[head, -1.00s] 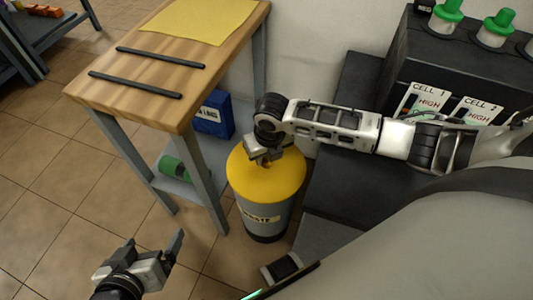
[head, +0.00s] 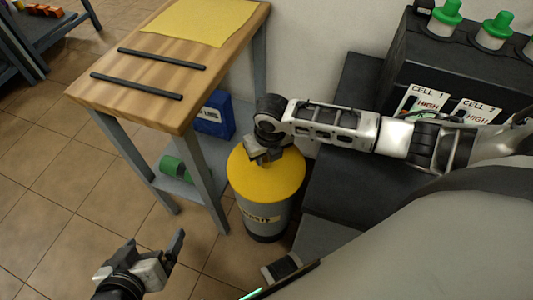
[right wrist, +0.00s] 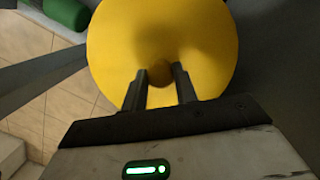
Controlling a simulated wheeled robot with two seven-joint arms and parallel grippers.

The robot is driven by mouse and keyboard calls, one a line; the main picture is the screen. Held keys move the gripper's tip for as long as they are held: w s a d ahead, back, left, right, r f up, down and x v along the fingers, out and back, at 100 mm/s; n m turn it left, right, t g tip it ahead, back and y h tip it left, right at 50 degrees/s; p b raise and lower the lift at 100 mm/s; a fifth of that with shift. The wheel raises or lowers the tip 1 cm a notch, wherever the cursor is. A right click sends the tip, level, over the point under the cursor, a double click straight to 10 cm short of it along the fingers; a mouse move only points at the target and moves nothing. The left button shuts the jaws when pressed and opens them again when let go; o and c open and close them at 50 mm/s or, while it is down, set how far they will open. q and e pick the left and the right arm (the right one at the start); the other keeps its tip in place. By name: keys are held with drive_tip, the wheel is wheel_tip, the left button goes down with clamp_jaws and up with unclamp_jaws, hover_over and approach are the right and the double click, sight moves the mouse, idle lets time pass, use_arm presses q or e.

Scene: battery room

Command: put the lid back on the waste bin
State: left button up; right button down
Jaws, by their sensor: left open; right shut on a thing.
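The grey waste bin (head: 266,217) stands on the floor beside the wooden table, with a label on its side. The yellow lid (head: 287,178) is on top of the bin and covers its mouth; I see no gap at the rim, though its far side is partly hidden by my arm. My right gripper (head: 265,158) is over the lid's middle. In the right wrist view its two fingers are shut on the lid's round knob (right wrist: 159,74). My left gripper (head: 165,256) is open and empty, low over the floor at the lower left.
A wooden table (head: 150,88) with two dark strips and a yellow sheet (head: 205,18) stands left of the bin. A blue box (head: 216,116) and a green cylinder (head: 175,168) are on its lower shelf. Black battery units (head: 390,75) stand at right.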

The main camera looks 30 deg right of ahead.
drive_tip(key=shift+p, duration=0.35)
drive_tip(key=shift+f, duration=0.15)
idle(1.2)
drive_tip(key=shift+p, duration=0.55)
drive_tip(key=c, duration=0.5)
unclamp_jaws()
